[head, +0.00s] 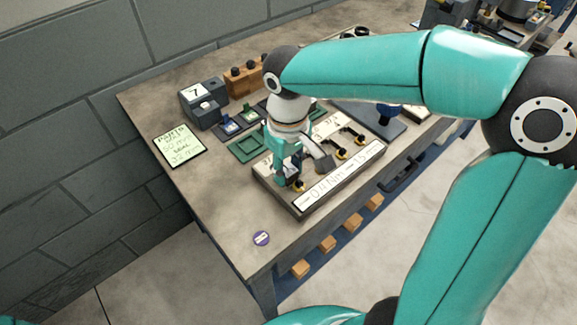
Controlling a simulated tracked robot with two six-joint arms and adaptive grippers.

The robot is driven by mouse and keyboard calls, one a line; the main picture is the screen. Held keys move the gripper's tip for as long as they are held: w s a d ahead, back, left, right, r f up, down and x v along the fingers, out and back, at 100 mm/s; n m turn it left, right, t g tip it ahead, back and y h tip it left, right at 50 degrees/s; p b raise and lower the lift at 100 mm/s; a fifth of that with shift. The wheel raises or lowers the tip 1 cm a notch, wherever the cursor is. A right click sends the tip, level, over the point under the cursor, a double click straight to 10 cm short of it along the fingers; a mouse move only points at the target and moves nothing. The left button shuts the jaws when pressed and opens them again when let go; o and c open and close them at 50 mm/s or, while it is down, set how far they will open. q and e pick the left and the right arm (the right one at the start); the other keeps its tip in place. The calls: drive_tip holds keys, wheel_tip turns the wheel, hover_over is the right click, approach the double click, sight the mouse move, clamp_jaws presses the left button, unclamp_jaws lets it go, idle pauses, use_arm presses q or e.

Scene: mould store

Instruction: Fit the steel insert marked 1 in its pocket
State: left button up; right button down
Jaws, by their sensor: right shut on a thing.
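My right gripper (294,182) reaches down over the pale board (313,195) on the workbench, at its left end. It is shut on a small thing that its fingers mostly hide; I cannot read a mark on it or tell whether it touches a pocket. A dark grey piece (323,163) shows just right of the fingers. Black-and-yellow clamps (342,154) stand along the board to the right. The pocket marked 1 cannot be made out behind my gripper. My left gripper is out of view.
An empty-looking green frame (241,153) lies behind the board.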

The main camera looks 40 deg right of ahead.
drive_tip(key=c, duration=0.7)
unclamp_jaws()
drive_tip(key=o, duration=0.4)
drive_tip(key=shift+r, duration=0.1)
drive_tip(key=shift+r+p, duration=3.25)
drive_tip(key=shift+r, duration=0.45)
